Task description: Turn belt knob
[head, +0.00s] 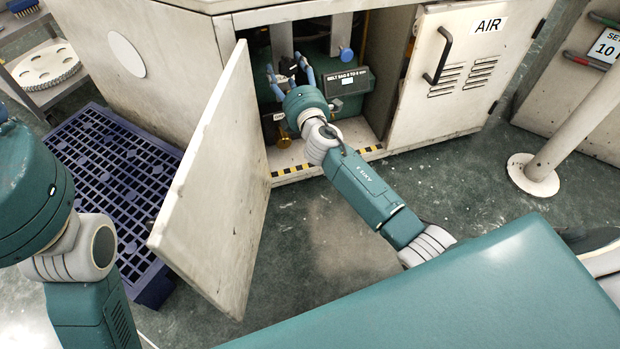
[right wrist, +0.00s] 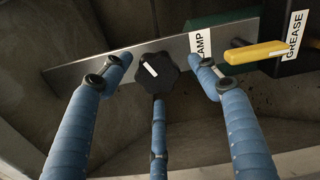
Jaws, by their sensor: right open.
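A black lobed knob (right wrist: 156,73) with a white mark on its face sits on a flat grey metal bar (right wrist: 92,67) in the right wrist view. My right gripper (right wrist: 160,80) is open, with two blue fingertips left and right of the knob and a third finger below it. I cannot tell whether any finger touches it.
A label partly hidden by a finger, reading "AMP" (right wrist: 201,40), and a yellow handle (right wrist: 256,52) by a "GREASE" tag are right of the knob. The open cabinet door (head: 215,200) stands left of my right arm. A blue slatted pallet (head: 115,175) lies beyond it.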

